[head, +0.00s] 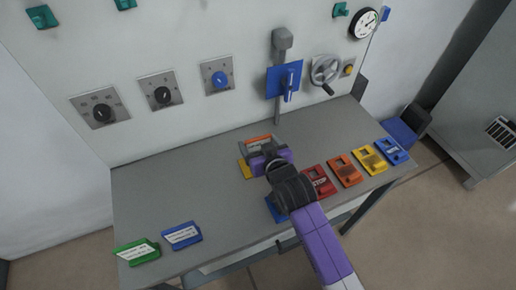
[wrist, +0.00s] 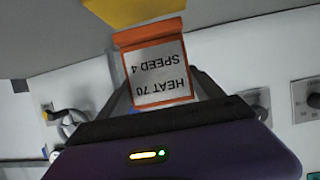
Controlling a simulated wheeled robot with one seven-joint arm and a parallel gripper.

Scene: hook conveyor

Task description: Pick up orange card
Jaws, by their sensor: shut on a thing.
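The orange card (head: 258,140) has a white label and stands at the front of my gripper (head: 264,155), over the middle of the table. In the wrist view the orange card (wrist: 155,38) shows its label upside down, reading HEAT 70 and SPEED 4. My gripper (wrist: 160,90) is shut on it, with dark fingers at its two sides. The card's lower edge and part of its sides are hidden by my gripper.
A yellow card (head: 244,170) lies just left of my gripper, and a blue item (head: 275,208) is partly hidden by my arm. Red (head: 319,181), orange, yellow and blue tagged blocks line the table's right. Green (head: 137,251) and blue (head: 182,235) cards stand front left.

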